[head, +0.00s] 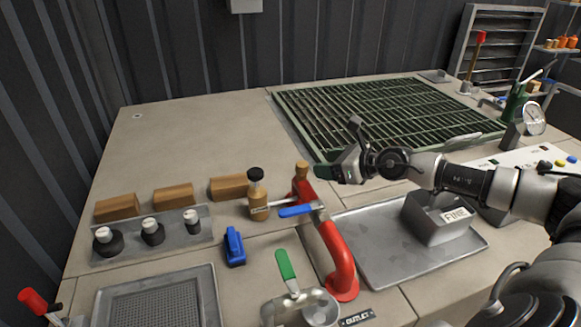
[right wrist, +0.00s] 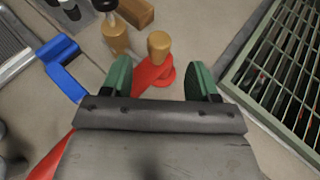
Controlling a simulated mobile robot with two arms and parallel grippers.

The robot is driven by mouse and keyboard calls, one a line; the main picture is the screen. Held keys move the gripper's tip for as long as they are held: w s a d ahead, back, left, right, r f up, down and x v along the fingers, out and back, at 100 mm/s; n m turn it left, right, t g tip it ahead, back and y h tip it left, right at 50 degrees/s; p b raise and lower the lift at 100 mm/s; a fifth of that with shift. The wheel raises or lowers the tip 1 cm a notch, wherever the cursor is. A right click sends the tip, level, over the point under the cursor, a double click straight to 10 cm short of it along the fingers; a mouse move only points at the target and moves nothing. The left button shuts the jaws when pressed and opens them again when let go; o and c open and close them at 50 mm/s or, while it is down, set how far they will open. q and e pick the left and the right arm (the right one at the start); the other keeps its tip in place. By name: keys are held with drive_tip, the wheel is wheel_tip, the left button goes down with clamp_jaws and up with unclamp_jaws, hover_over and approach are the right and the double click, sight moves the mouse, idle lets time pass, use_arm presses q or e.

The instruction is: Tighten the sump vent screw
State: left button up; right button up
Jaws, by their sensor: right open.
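A brass-coloured knob (head: 302,168) tops the red pipe fitting (head: 302,190) in the middle of the bench; it looks like the vent screw, though no label shows. It also shows in the right wrist view (right wrist: 159,45). My right gripper (head: 337,150) is open and empty, just right of and above the knob in the head view. In the right wrist view its green-padded fingers (right wrist: 161,75) stand apart, with the knob beyond them, roughly centred between them. Contact with the knob is not visible. My left gripper is in neither view.
A black-capped amber bottle (head: 258,198) stands close left of the knob. A blue lever (head: 297,211), red elbow pipe (head: 339,262) and blue clamp-like part (head: 234,246) lie nearer. A green-framed grating (head: 300,128) is behind; a metal tray (head: 375,265) is right.

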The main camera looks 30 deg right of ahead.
sight(302, 163)
drive_tip(key=p+x, duration=0.2)
drive_tip(key=x, duration=0.6)
drive_tip(key=shift+w+a, duration=0.2)
drive_tip(key=shift+w, duration=0.1)
drive_tip(key=shift+w+a+f, duration=0.2)
drive_tip(key=shift+w+f, duration=0.05)
drive_tip(key=shift+w, duration=0.25)
